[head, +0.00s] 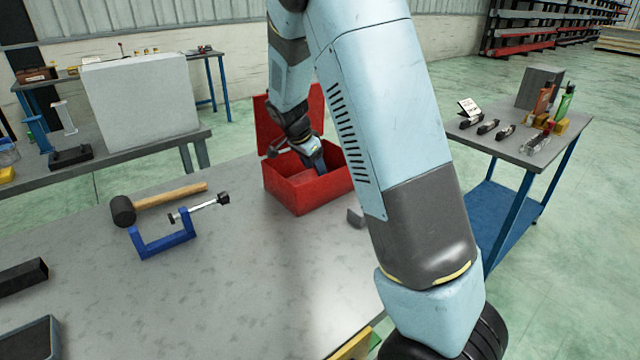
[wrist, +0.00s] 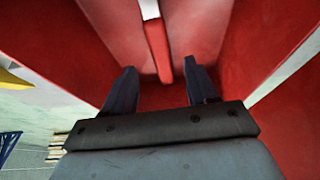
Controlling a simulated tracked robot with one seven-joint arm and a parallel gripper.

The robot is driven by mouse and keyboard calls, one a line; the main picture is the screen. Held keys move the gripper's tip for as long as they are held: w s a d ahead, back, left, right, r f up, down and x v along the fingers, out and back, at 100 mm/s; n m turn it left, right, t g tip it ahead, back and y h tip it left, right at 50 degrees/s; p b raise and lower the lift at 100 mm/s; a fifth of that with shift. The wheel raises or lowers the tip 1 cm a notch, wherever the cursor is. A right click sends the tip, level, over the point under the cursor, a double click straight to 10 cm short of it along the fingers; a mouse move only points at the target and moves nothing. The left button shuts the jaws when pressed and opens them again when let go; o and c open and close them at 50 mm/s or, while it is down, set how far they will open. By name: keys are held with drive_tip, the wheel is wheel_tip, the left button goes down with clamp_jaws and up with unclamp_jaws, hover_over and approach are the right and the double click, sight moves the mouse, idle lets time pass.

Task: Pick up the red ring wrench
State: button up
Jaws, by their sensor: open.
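The red ring wrench (wrist: 158,48) shows in the wrist view as a narrow red bar with a pale metal part at the top edge of the picture. It is inside the red toolbox (head: 312,196), whose lid stands open at the back. My gripper (wrist: 158,74) is open, with one dark finger on each side of the line of the wrench's lower end. It does not visibly touch the wrench. In the head view my gripper (head: 316,163) reaches down into the toolbox, and the wrench is hidden there.
The toolbox walls stand close around my gripper. On the grey bench (head: 230,290) lie a mallet (head: 165,203) and a blue clamp frame (head: 163,242) to the left. A small grey piece (head: 355,218) lies right of the toolbox. A side table (head: 520,147) with tools stands at right.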

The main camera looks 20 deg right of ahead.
drive_tip(key=shift+x, duration=2.5)
drive_tip(key=shift+a, duration=0.15)
drive_tip(key=shift+c, duration=0.4)
clamp_jaws()
